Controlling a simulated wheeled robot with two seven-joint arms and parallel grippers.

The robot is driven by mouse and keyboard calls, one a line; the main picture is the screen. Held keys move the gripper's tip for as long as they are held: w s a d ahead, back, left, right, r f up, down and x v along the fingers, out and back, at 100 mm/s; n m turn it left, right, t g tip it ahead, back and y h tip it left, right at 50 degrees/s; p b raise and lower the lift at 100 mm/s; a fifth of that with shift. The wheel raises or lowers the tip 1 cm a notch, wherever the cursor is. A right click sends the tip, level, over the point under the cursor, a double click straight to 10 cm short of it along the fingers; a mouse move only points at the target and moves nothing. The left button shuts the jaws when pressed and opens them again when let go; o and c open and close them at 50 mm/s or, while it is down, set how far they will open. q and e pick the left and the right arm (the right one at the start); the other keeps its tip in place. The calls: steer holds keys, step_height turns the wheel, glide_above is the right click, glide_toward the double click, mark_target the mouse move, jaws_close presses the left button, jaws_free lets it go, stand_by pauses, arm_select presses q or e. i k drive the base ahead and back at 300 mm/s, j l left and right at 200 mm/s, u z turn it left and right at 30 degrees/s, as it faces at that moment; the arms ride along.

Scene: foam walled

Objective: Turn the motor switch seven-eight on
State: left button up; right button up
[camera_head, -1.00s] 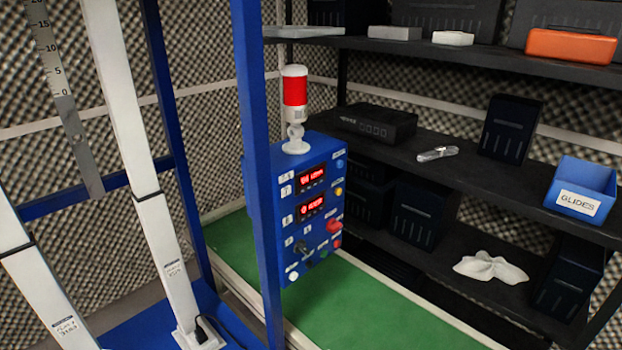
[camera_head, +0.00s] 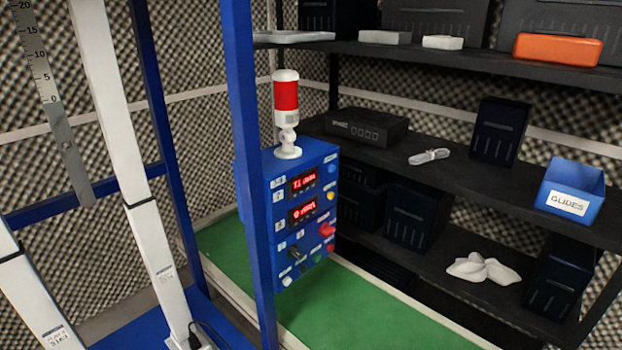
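A blue control box (camera_head: 262,240) stands left of centre behind a blue upright post. Its front carries two red lit displays (camera_head: 303,182), a dark lever-like switch (camera_head: 296,252), a red knob (camera_head: 326,230) and several small coloured buttons. Small white labels sit beside the controls, too small to read, so I cannot tell which one is the motor switch. A red and white signal lamp (camera_head: 286,95) stands on top of the box. Neither of my grippers is in view.
A blue post (camera_head: 243,150) rises in front of the box's left side. Dark shelves (camera_head: 450,180) on the right hold black bins, a blue bin (camera_head: 571,192) labelled GLIDES and an orange case (camera_head: 557,48). A green surface (camera_head: 345,318) lies below the box. White struts (camera_head: 115,150) stand at left.

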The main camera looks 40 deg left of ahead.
mark_target(325, 231)
steer(key=u, duration=1.35)
